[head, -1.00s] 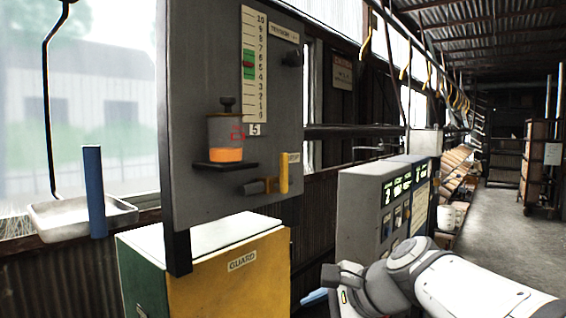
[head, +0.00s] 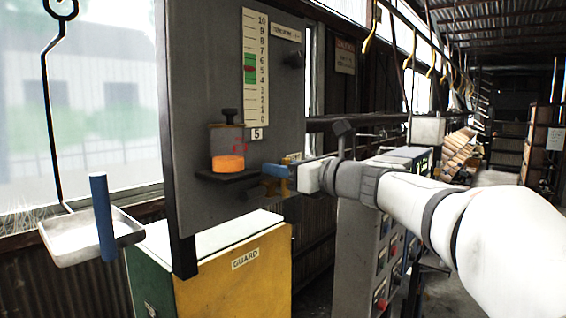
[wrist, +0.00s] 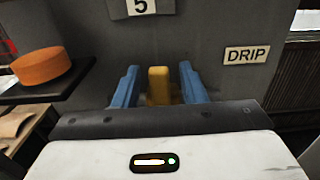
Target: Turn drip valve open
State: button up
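The drip valve's yellow handle (wrist: 158,88) stands upright between my gripper's two blue fingers in the wrist view. My gripper (wrist: 159,76) is open, with a visible gap between the handle and each finger. A DRIP label (wrist: 247,54) is to the right of the handle. In the head view my gripper (head: 277,171) is at the grey panel (head: 200,100), in front of the valve (head: 271,190), and hides most of it. The oiler cup (head: 227,140) with orange contents is just left of the valve.
A numbered scale (head: 254,70) with a green band is on the panel above. A small shelf (head: 225,176) under the cup is close to my fingers' left. A yellow GUARD box (head: 245,268) stands below. A control cabinet (head: 360,240) is beneath my arm.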

jog(key=shift+w+a, duration=0.35)
jog(key=shift+a, duration=0.15)
grip_shut()
jog(key=shift+f, duration=0.1)
